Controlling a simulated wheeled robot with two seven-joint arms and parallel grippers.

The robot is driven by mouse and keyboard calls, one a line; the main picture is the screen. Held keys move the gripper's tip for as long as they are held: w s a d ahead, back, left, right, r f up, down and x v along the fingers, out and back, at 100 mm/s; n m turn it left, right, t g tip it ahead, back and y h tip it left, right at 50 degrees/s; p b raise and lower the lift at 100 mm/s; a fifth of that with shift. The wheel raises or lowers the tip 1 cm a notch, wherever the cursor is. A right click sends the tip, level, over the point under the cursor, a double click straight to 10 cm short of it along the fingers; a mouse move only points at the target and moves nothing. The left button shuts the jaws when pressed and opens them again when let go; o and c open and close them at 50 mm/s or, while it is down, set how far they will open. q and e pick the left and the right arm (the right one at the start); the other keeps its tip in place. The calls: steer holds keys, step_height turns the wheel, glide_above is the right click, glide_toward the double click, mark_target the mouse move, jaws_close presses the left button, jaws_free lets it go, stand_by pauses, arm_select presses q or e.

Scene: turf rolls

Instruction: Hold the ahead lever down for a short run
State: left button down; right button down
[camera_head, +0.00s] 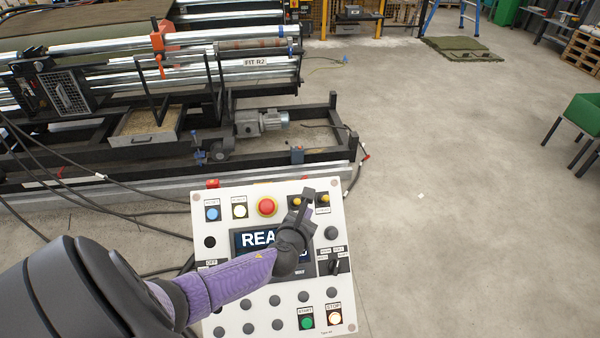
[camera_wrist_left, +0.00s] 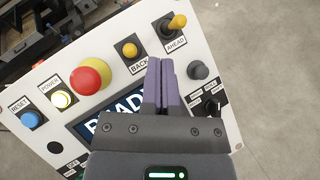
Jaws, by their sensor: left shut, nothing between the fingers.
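The ahead lever (camera_wrist_left: 177,22) is a yellow toggle on a black plate labelled AHEAD, at the top of the white control panel (camera_wrist_left: 30,104). It also shows near the panel's upper right in the head view (camera_head: 325,199). The matching back lever (camera_wrist_left: 129,50) stands to its left. My left gripper (camera_wrist_left: 160,66) is shut and empty, with its fingertips over the panel just below and between the two levers. In the wrist view a gap shows between the fingertips and the ahead lever. My right gripper is not in view.
A red stop button (camera_head: 266,207) and a lit screen (camera_head: 250,241), partly covered by my arm, are on the panel. Green start (camera_head: 307,321) and lit stop (camera_head: 335,318) buttons sit lower right. The roller machine (camera_head: 150,100) stands behind; open floor lies right.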

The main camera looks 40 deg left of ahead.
arm_select(q)
steer(key=v, duration=0.2)
steer(key=p+v, duration=0.1)
steer(key=v, duration=0.2)
steer(key=shift+r, duration=0.25)
steer(key=shift+s+d, duration=0.1)
